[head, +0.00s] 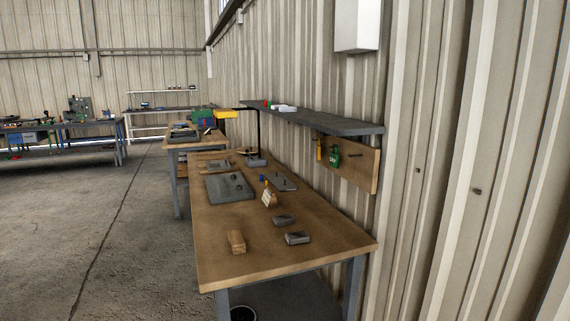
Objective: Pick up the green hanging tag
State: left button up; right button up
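The green hanging tag (334,156) hangs on a brown wooden board (359,168) fixed at the wall, below the right end of a dark shelf. It is a small green plate with pale marks on its lower part. A yellow item (319,149) hangs just left of it on the same board. A dark peg (355,155) on the board to its right looks bare. Neither of my grippers is in the head view.
A wooden workbench (216,264) stands below the board, with a grey plate (229,187), a wooden block (236,241) and grey metal blocks (297,238) on it. The dark shelf (330,123) overhangs the tag. Concrete floor (100,240) left of the bench is clear.

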aim_at(334, 157)
jog(key=u, duration=1.2)
jog(key=i, duration=1.55)
jog(key=z, duration=0.75)
